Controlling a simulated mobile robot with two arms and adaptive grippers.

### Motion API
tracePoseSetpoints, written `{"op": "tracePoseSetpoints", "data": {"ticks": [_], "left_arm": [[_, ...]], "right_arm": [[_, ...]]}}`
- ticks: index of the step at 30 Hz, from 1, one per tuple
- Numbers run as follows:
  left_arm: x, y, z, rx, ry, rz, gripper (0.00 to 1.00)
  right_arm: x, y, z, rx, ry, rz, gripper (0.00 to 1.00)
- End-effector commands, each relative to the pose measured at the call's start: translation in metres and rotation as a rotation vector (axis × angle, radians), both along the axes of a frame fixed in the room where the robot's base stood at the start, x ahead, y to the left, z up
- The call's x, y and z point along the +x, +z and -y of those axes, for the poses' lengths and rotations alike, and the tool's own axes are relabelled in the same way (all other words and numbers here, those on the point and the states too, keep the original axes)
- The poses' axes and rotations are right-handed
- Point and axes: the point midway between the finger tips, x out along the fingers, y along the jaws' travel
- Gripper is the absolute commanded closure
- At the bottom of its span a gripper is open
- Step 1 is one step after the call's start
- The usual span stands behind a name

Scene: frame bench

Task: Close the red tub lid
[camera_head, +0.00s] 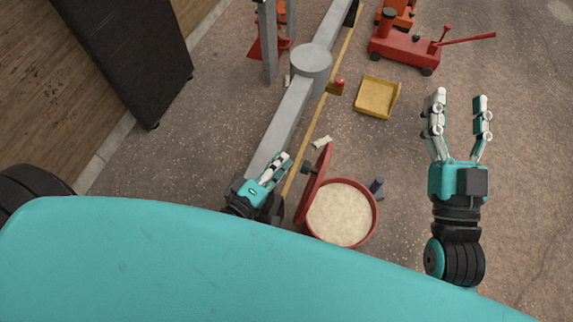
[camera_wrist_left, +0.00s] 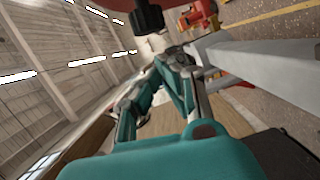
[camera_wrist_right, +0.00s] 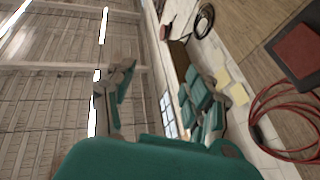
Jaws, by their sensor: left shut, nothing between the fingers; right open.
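The red tub (camera_head: 374,222) stands on the floor in front of me and holds a pale, grainy fill. Its red lid (camera_head: 316,183) stands raised on the tub's left side, seen nearly edge-on, with a dark knob (camera_head: 308,168) on its outer face. My left gripper (camera_head: 283,163) is shut and empty, just left of the lid and apart from it. In the left wrist view a dark knob (camera_wrist_left: 148,18) and part of a red surface (camera_wrist_left: 95,3) show at the top, beyond the fingers (camera_wrist_left: 180,65). My right gripper (camera_head: 460,103) is open and empty, well right of the tub.
A grey beam (camera_head: 280,125) with a round post top (camera_head: 311,61) runs along the left. A yellow tray (camera_head: 377,97) and a red floor jack (camera_head: 405,50) lie farther off. A small dark object (camera_head: 377,186) is beside the tub. Floor between tub and right gripper is mostly clear.

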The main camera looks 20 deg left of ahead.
Motion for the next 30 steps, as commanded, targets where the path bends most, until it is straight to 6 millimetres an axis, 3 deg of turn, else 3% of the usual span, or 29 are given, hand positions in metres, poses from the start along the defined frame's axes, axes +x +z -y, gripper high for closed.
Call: {"op": "tracePoseSetpoints", "data": {"ticks": [7,20,30], "left_arm": [[0.0,-0.002,0.015,0.001,0.001,0.003,1.0],[-0.001,-0.001,0.016,0.002,0.001,0.003,1.0],[0.0,0.002,0.016,0.043,0.0,0.004,1.0]], "right_arm": [[-0.009,0.017,0.0,0.031,0.007,0.11,0.47],[-0.009,0.019,-0.001,0.032,0.007,0.115,0.47],[0.005,-0.012,0.001,-0.022,-0.006,-0.081,0.47]]}}
